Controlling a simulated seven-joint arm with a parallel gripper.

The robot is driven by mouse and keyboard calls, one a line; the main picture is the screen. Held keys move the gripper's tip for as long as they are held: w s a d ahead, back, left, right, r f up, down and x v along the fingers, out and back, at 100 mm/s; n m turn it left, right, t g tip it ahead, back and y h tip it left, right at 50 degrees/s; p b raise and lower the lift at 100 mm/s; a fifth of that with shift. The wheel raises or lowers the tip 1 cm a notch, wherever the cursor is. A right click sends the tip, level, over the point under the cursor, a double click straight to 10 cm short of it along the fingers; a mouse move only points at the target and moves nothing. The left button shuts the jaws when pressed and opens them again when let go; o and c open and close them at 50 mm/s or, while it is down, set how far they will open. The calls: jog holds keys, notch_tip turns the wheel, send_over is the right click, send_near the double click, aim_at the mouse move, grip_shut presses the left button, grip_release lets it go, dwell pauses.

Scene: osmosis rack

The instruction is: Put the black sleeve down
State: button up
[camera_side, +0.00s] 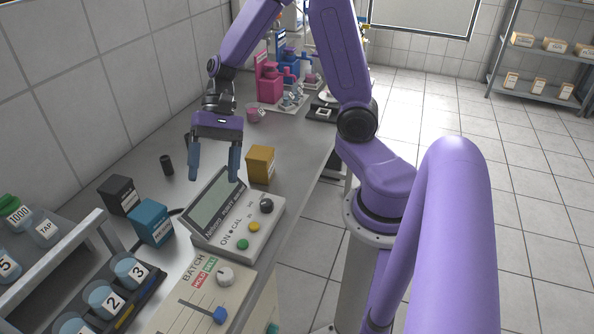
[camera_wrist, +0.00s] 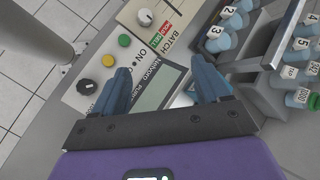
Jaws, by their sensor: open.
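A small black cylinder (camera_side: 166,165), which looks like the black sleeve, stands upright on the grey bench near the wall in the side view. My gripper (camera_side: 213,178) is to its right, apart from it, with fingers pointing down. The gripper is open, and nothing shows between its fingers. In the wrist view my gripper (camera_wrist: 161,72) has its two blue fingers spread over the screen of the meter. The black cylinder does not show clearly in the wrist view.
The meter (camera_side: 268,220) with knobs stands below and right of my gripper. A yellow box (camera_side: 260,164), a blue box (camera_side: 151,223) and a black box (camera_side: 118,195) stand around it. A metal rack (camera_side: 60,262) with numbered jars (camera_side: 132,267) is at front left.

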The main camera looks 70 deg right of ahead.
jog(key=s+r+n+t+h, duration=0.1)
jog(key=s+n+h, duration=0.2)
jog(key=s+n, duration=0.5)
jog(key=s+d+r+n+t+h, duration=0.1)
jog(key=s+n+h, duration=0.3)
jog(key=s+n, duration=0.5)
jog(key=n, duration=0.3)
jog(key=shift+d+r, duration=0.25)
jog(key=shift+r, duration=0.05)
jog(key=shift+o, duration=0.3)
jog(key=o, duration=0.4)
jog(key=shift+w, duration=0.1)
jog(key=w+a+n+t, duration=0.2)
jog(key=w+n+t, duration=0.2)
jog(key=w+n, duration=0.8)
jog(key=w+a+n+t, duration=0.2)
jog(key=w+n+t, duration=0.3)
jog(key=w+n, duration=0.7)
jog(key=shift+x, duration=4.65)
jog(key=shift+a+r, duration=0.1)
jog(key=shift+r, duration=0.2)
